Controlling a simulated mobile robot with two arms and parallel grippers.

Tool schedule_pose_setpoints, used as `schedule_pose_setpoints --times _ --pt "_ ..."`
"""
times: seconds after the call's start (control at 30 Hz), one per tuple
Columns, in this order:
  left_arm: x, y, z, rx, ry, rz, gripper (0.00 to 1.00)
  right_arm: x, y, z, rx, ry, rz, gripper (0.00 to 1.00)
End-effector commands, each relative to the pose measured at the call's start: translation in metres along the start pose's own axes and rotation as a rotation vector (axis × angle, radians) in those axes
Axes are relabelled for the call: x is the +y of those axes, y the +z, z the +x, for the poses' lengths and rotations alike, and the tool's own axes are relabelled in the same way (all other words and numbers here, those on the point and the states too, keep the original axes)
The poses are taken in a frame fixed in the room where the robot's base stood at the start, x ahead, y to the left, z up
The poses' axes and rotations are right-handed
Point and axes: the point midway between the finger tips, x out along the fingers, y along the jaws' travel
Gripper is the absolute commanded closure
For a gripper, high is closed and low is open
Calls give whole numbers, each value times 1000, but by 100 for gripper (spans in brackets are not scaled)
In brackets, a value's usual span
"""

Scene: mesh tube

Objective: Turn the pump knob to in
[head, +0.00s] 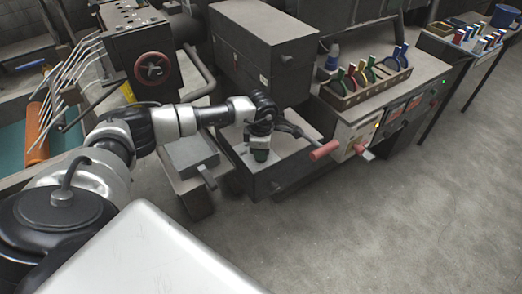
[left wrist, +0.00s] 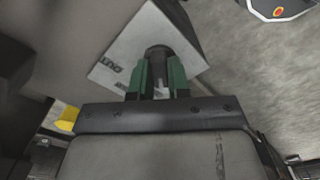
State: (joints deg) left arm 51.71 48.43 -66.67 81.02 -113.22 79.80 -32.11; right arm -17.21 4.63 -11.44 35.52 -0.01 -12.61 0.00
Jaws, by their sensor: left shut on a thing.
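The pump knob (left wrist: 157,50) is a dark round piece on a pale plate (left wrist: 124,48) with lettering at its left corner, in the left wrist view. The lettering looks like "OUT", seen turned. The two green fingertips of my left gripper (left wrist: 161,72) are on either side of the knob and shut on it. In the head view my left gripper (head: 261,154) points down at the low grey machine top. It hides the knob there. Which way the knob points cannot be told. My right gripper is in neither view.
A wooden rack (head: 365,82) of coloured tools sits on the bench at right. Open floor (head: 400,220) lies at lower right.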

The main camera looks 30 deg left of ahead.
Motion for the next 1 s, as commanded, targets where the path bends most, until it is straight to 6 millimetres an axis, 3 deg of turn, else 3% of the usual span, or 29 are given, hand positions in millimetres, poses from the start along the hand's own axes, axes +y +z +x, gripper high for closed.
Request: schedule_pose_setpoints --times 0.13,0.17,0.3,0.67,1.0 --pt "1 0 -2 -1 3 -5 100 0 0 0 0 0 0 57" --pt "2 0 -2 -1 3 -5 80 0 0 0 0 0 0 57" --pt "1 0 -1 0 3 -3 59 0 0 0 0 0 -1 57" --pt "1 0 -6 -1 2 -1 57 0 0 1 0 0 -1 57" --pt "2 0 -66 -3 6 -1 57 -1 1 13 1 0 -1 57"
